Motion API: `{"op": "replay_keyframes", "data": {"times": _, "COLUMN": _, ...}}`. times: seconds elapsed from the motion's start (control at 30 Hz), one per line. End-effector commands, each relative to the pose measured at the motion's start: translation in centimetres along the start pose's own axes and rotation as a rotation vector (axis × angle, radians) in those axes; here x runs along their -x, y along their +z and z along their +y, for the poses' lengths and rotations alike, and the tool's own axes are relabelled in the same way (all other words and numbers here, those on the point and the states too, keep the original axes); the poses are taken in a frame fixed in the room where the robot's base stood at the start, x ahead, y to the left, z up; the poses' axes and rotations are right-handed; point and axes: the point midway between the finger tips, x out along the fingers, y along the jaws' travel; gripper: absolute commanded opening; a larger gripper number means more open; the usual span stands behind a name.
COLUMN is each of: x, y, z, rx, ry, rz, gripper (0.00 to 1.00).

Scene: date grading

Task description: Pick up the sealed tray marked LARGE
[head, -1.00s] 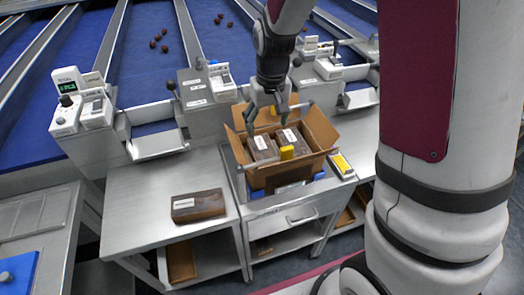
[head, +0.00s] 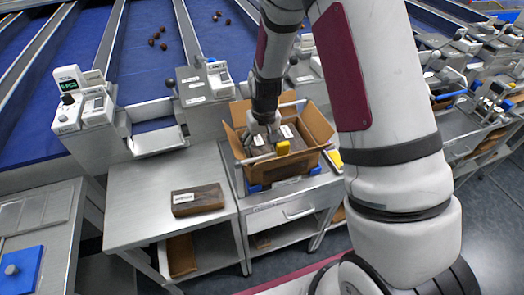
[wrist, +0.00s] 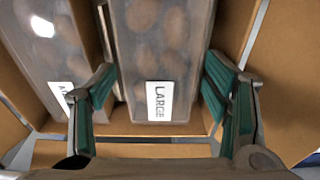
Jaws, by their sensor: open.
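The sealed tray marked LARGE (wrist: 160,60) shows in the wrist view, with brown dates under a clear cover and a white label at its near end. It stands in an open cardboard box (head: 318,120). My gripper (wrist: 162,92) is open, with one green-padded finger on each side of this tray. I cannot tell whether the pads touch it. A second sealed tray (wrist: 45,45) lies to the left in the same box, its label partly hidden by the left finger. In the head view my gripper (head: 263,142) is down at the box, and it partly hides the trays.
Another dark labelled tray (head: 198,201) lies on the metal table (head: 135,185) left of the box. A yellow object (head: 283,148) is at the box's near side. Raised box flaps surround my gripper. A scale (head: 72,85) stands at the back left.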

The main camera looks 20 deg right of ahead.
Motion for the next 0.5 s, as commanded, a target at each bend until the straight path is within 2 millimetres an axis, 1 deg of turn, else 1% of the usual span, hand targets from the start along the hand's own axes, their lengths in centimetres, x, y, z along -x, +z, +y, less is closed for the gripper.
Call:
{"op": "replay_keyframes", "data": {"times": 0.23, "x": -0.16, "y": -0.04, "z": 0.00, "rx": 0.000, "ry": 0.000, "rz": 0.001, "gripper": 0.70}}
{"op": "replay_keyframes", "data": {"times": 0.27, "x": -0.16, "y": -0.04, "z": 0.00, "rx": 0.000, "ry": 0.000, "rz": 0.001, "gripper": 0.68}}
{"op": "replay_keyframes", "data": {"times": 0.3, "x": -0.16, "y": -0.03, "z": 0.00, "rx": 0.000, "ry": 0.000, "rz": 0.001, "gripper": 0.59}}
{"op": "replay_keyframes", "data": {"times": 0.37, "x": -0.15, "y": -0.03, "z": 0.00, "rx": 0.000, "ry": 0.000, "rz": 0.001, "gripper": 0.45}}
{"op": "replay_keyframes", "data": {"times": 0.4, "x": -0.15, "y": -0.03, "z": 0.01, "rx": 0.000, "ry": 0.000, "rz": 0.001, "gripper": 0.36}}
{"op": "replay_keyframes", "data": {"times": 0.43, "x": -0.15, "y": -0.03, "z": 0.00, "rx": 0.000, "ry": 0.000, "rz": 0.001, "gripper": 0.29}}
{"op": "replay_keyframes", "data": {"times": 0.5, "x": -0.14, "y": -0.04, "z": 0.01, "rx": 0.000, "ry": 0.000, "rz": 0.001, "gripper": 0.27}}
